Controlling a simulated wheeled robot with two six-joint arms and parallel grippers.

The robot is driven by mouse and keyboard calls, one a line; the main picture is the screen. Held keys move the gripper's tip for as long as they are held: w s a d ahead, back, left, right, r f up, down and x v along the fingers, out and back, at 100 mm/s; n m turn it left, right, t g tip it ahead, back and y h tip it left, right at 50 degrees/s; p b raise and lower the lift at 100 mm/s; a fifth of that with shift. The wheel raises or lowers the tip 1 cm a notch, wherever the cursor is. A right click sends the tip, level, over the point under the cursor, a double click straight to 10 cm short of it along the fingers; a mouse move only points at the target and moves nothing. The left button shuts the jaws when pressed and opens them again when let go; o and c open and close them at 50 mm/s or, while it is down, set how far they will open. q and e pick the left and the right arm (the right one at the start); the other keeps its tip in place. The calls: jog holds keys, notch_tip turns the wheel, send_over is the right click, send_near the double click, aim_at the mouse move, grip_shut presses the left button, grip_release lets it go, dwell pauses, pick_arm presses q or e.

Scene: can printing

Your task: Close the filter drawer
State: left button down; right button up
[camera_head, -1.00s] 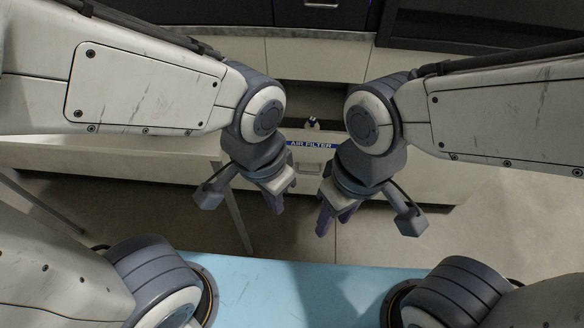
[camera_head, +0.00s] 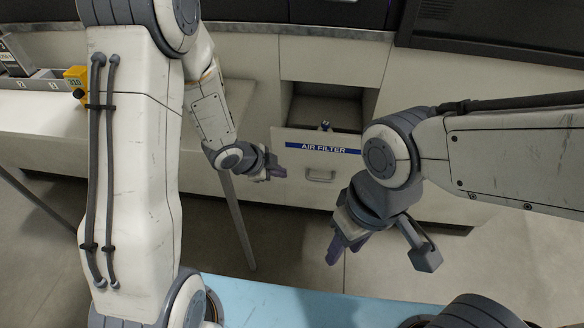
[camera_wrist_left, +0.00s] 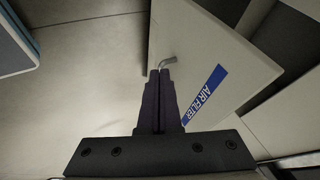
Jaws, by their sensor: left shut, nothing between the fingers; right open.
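The filter drawer (camera_head: 290,160) stands pulled out of the cabinet, with a blue "AIR FILTER" label (camera_head: 322,148) and a metal handle (camera_head: 320,176) on its white front. A small dark and white item (camera_head: 325,125) shows just behind the front's top edge. My left gripper (camera_head: 281,173) is shut and empty, near the left part of the drawer front. My right gripper (camera_head: 334,254) is open and empty, lower and nearer than the drawer.
The dark drawer opening (camera_head: 325,105) is in the white cabinet behind. A light blue surface (camera_head: 300,300) lies in front. Grey floor lies between.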

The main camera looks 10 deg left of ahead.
aim_at(312, 158)
pick_arm(q)
jog(key=w+f, duration=0.1)
jog(key=w, duration=0.1)
jog(key=w+d+f, duration=0.1)
jog(key=w+f, duration=0.1)
jog(key=w+d+f, duration=0.1)
jog(key=w, duration=0.1)
jog(key=shift+d+f, duration=0.2)
jog(key=shift+f, duration=0.2)
jog(key=shift+w+f, duration=0.1)
jog(key=shift+w, duration=0.4)
jog(key=shift+p, duration=0.3)
